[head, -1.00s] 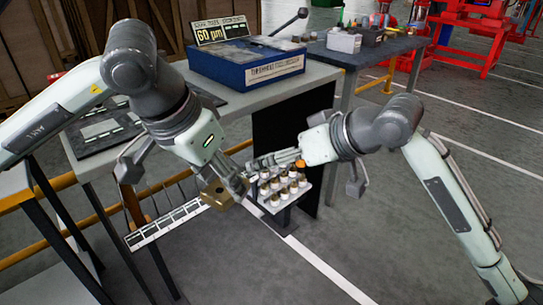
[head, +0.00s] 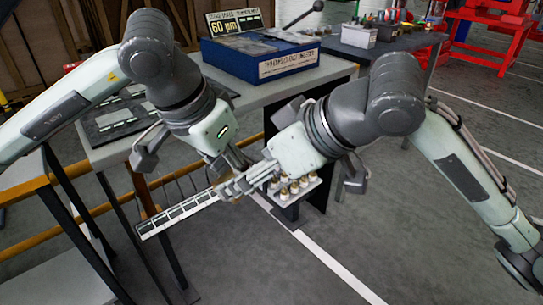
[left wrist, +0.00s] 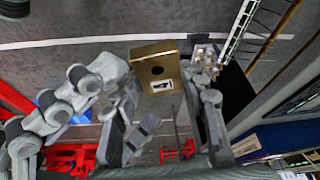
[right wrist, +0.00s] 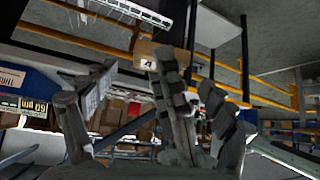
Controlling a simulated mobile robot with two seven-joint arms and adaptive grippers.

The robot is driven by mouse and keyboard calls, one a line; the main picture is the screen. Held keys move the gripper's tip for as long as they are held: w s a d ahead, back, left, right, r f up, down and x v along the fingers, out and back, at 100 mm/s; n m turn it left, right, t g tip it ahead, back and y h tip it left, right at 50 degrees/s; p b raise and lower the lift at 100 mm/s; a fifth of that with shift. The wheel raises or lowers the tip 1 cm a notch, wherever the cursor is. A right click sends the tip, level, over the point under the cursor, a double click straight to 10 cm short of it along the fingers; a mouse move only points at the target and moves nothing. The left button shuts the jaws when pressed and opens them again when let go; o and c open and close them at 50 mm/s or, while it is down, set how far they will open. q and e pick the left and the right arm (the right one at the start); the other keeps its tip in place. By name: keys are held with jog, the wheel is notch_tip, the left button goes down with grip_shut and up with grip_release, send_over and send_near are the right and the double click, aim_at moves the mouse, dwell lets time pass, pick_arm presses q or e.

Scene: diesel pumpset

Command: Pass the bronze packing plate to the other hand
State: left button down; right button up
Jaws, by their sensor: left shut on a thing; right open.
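The bronze packing plate shows in the left wrist view (left wrist: 150,52) as a brass-coloured block with a dark round hole and a white label. My left gripper (head: 236,166) is shut on the plate. In the head view my right gripper (head: 228,187) covers the plate. My right gripper is open, with its fingers close to the left gripper and pointing left.
A small white stand (head: 312,182) with several brass-topped pieces is just right of the grippers. A white slotted rail (head: 178,213) is at the left. A grey bench (head: 290,88) carries a blue box (head: 262,62) behind. Open floor lies in front.

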pick_arm(q)
jog(key=shift+r, duration=0.1)
pick_arm(e)
jog(key=shift+x, duration=2.05)
jog(key=c, duration=1.7)
pick_arm(q)
jog(key=c, duration=1.2)
grip_release()
pick_arm(e)
jog(key=shift+r, duration=0.1)
jog(key=shift+c, duration=0.5)
pick_arm(q)
jog(key=o, duration=0.4)
jog(key=shift+o, duration=0.2)
